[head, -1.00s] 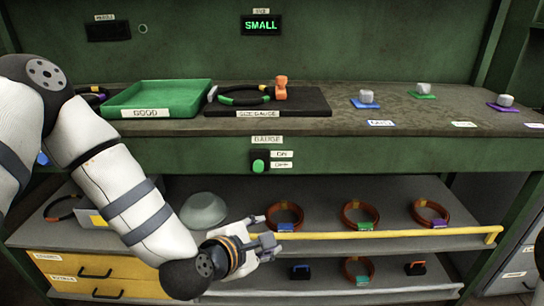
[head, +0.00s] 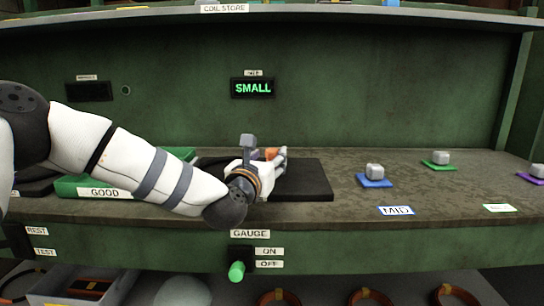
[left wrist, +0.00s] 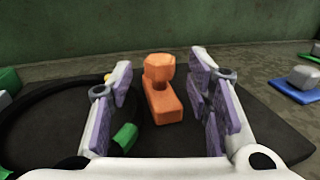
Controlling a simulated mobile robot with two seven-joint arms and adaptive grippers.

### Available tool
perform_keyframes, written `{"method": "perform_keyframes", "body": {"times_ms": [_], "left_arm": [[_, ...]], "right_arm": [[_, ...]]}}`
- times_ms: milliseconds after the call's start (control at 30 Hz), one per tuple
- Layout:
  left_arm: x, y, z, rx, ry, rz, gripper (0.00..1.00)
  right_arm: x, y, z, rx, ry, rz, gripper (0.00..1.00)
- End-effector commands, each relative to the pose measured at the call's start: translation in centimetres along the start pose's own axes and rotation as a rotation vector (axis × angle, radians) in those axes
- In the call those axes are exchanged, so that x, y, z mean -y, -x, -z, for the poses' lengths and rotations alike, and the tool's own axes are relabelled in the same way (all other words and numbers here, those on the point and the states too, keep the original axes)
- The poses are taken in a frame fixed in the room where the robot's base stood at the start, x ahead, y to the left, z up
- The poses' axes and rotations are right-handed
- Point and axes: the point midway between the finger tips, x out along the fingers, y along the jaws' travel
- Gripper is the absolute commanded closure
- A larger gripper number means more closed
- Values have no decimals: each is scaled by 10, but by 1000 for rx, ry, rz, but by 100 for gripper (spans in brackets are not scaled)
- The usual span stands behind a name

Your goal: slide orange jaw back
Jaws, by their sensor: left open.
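The orange jaw (left wrist: 162,100) is a block with a knob on top, standing on the black gauge pad (left wrist: 255,135). In the head view only a bit of the orange jaw (head: 271,154) shows behind my left gripper (head: 265,153). In the left wrist view my left gripper (left wrist: 161,75) is open, its purple-padded fingers on either side of the jaw with visible gaps. A dark ring with a green segment (left wrist: 125,136) lies on the pad to the left of the jaw. My right gripper is not in view.
The lit display (head: 253,88) reads SMALL. The green GOOD tray (head: 72,186) is left of the gauge, partly behind my arm. A blue pad with a grey block (head: 374,172) stands to the right. The gauge switch (head: 236,271) is on the bench front.

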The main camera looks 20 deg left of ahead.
Motion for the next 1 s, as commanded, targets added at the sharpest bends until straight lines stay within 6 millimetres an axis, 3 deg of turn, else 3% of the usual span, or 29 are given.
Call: {"method": "perform_keyframes", "body": {"times_ms": [167,433,467,667,867,1000], "left_arm": [[0,-22,2,-1,-2,1,55],[0,-25,-1,1,-1,1,55],[0,-25,-1,1,-1,1,57],[0,-25,-1,1,-1,1,100],[0,-27,1,-1,-1,1,100],[0,-43,10,-10,-1,-3,100]], "right_arm": [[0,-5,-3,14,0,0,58],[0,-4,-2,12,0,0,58],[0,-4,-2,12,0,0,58],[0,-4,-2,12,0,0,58],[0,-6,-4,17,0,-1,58],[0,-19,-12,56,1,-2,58]]}}
